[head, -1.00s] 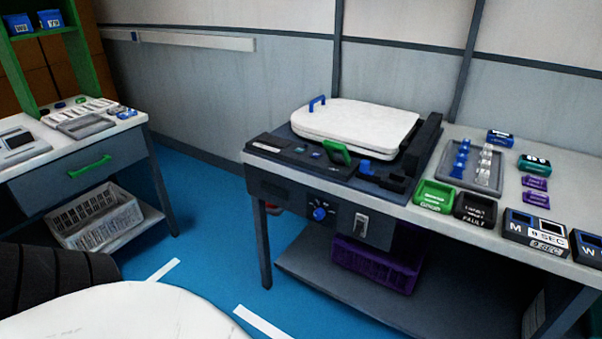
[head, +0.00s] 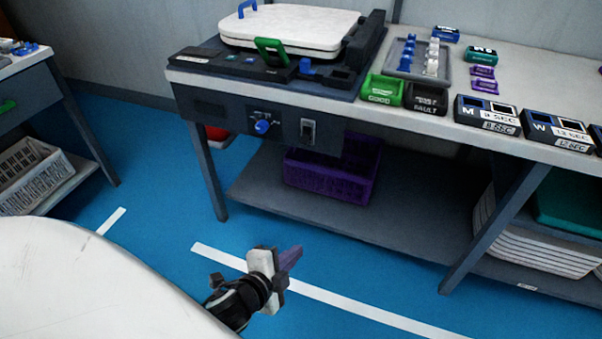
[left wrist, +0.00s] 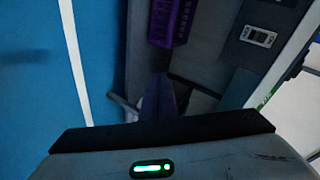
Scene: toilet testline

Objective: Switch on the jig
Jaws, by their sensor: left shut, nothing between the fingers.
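The jig (head: 285,30) sits on the bench at the top of the head view, with a white lid-like top and a green handle (head: 271,52). On the bench's front panel are a blue round knob (head: 262,126) and a grey rocker-like switch (head: 308,131). The switch also shows in the left wrist view (left wrist: 258,36), turned sideways. Its on or off position is too small to tell. My left gripper (head: 292,257) is shut and empty, low in front of the bench and well apart from the switch. My right gripper is not in view.
A purple crate (head: 330,178) stands on the lower shelf (head: 410,215) under the bench. Green and black bins (head: 425,99) and timer boxes (head: 487,114) line the bench's front edge. A side table with a basket (head: 32,178) stands at left. Blue floor before the bench is clear.

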